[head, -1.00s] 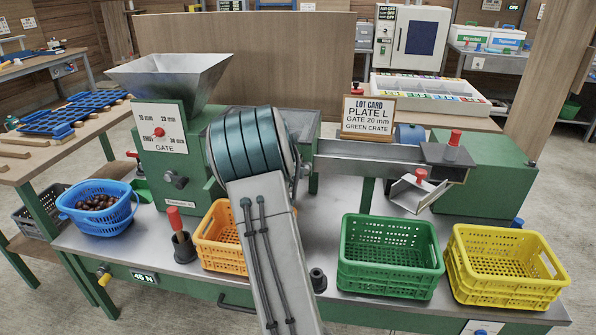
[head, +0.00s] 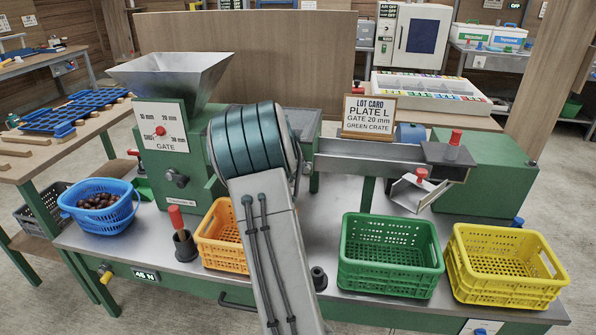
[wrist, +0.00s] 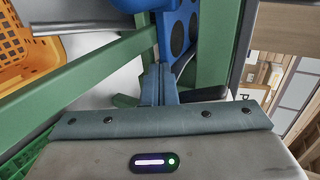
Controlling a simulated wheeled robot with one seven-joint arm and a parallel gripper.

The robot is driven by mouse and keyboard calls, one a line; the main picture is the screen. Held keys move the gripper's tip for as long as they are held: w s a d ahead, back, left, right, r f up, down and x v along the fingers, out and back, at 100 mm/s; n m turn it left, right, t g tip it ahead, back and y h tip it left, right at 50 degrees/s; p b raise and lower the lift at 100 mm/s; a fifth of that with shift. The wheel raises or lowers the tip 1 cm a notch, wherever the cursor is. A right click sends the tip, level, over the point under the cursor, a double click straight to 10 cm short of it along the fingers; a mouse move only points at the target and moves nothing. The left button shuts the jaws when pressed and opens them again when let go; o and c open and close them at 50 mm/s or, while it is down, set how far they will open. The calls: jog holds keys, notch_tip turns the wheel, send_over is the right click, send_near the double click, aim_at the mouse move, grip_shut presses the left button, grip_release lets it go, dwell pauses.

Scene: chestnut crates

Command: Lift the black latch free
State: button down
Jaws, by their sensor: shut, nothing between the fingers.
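I cannot make out the black latch for certain. A dark knob-like fitting (head: 176,178) sits on the front of the green machine housing (head: 205,150), below the gate plate (head: 163,126), and I cannot tell whether it is the latch. My gripper (wrist: 160,72) shows in the wrist view, with its fingers together and nothing between them. The fingertips point at green frame bars (wrist: 110,62) and a blue part with dark round holes (wrist: 180,30). I cannot tell whether they touch. In the head view my own arm hides the gripper.
An orange crate (head: 222,262), a green crate (head: 390,282) and a yellow crate (head: 505,292) stand along the bench front. A blue basket of chestnuts (head: 100,218) is at left. A red-handled post (head: 180,235) stands beside the orange crate. A lot card (head: 369,115) reads plate L, gate 20 mm, green crate.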

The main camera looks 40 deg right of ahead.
aim_at(302, 160)
jog(key=shift+w+a+r, duration=0.3)
jog(key=shift+w+r, duration=0.05)
jog(key=shift+s+d+r, duration=0.35)
jog(key=shift+s, duration=0.1)
jog(key=shift+s+d, duration=0.1)
jog(key=shift+d, duration=0.05)
jog(key=shift+s+d+r, duration=0.2)
jog(key=shift+s+r, duration=0.05)
jog(key=shift+r, duration=0.2)
